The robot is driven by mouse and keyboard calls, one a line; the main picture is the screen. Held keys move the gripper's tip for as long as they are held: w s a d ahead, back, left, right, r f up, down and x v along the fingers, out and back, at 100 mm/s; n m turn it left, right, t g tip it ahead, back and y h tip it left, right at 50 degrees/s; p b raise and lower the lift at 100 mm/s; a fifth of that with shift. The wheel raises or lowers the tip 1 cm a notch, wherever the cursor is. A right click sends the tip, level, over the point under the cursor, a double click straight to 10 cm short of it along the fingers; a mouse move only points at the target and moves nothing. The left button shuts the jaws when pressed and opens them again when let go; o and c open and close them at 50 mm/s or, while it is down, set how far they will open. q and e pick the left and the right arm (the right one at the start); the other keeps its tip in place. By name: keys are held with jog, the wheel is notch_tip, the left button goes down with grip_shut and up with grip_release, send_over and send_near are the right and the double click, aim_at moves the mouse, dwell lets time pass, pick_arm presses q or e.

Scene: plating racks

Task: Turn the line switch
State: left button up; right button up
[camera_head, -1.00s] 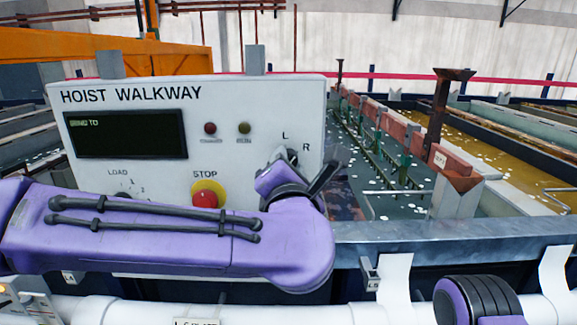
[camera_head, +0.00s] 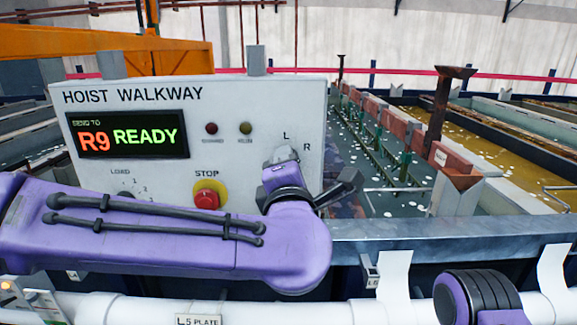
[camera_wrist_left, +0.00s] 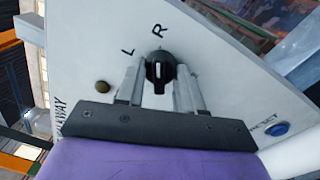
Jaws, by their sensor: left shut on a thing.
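The line switch is a black knob with a white mark, seen in the left wrist view (camera_wrist_left: 160,68) on the white HOIST WALKWAY panel (camera_head: 245,100). Its white mark points toward the letter R. My left gripper (camera_wrist_left: 160,76) is shut on the knob, one finger on each side. In the head view my left gripper (camera_head: 284,157) is at the panel's right side, below the L, and hides the knob. The panel's display (camera_head: 128,135) reads SEND TO, R9 in red and READY in green. My right gripper is not in view.
A red STOP button (camera_head: 207,197) on yellow and a LOAD dial (camera_head: 126,195) lie left of my gripper. A blue RESET button (camera_wrist_left: 278,128) shows in the wrist view. Tanks of liquid (camera_head: 385,195) lie right of the panel, behind a grey metal rail (camera_head: 450,238).

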pick_arm(q)
jog(key=o, duration=1)
jog(key=shift+o, duration=0.2)
jog(key=shift+s, duration=0.1)
jog(key=s+b, duration=0.4)
jog(key=s, duration=0.6)
jog(key=shift+s+d+f, duration=0.15)
jog(key=shift+s+f, duration=0.05)
jog(key=shift+f, duration=0.1)
jog(key=shift+d, duration=0.1)
